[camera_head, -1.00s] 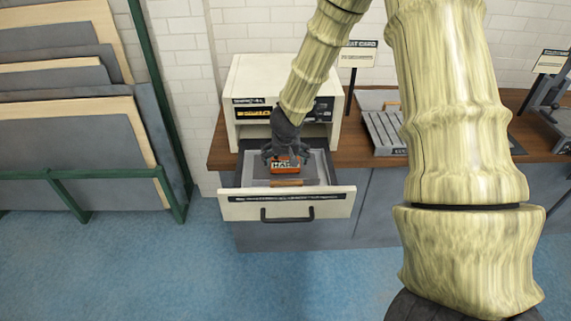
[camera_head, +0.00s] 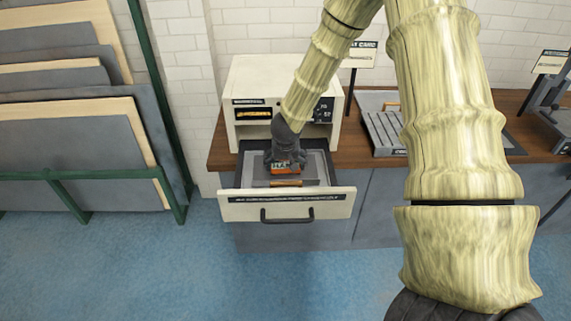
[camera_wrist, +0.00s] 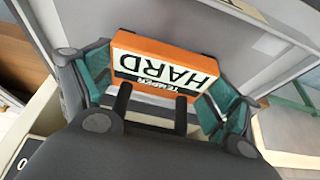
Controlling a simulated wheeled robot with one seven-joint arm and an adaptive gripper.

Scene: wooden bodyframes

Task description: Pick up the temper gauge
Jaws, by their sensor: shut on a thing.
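The temper gauge (camera_wrist: 165,68) is an orange block with a black and white label reading "TEMPER HARD", upside down in the wrist view. It also shows small and orange in the head view (camera_head: 285,169), over the open drawer (camera_head: 285,205). My gripper (camera_wrist: 160,95) is shut on the gauge, with a teal-padded finger at each side of it. In the head view my gripper (camera_head: 284,160) reaches down into the drawer and hides part of the gauge. I cannot tell whether the gauge touches the drawer's grey inside.
The drawer belongs to a cream cabinet (camera_head: 245,80) on a wooden counter (camera_head: 225,152). A wooden-coloured bar (camera_head: 286,184) lies in the drawer's front. A grey slotted tray (camera_head: 383,130) and a sign (camera_head: 362,55) stand to the right. A green-framed panel rack (camera_head: 165,110) stands at left.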

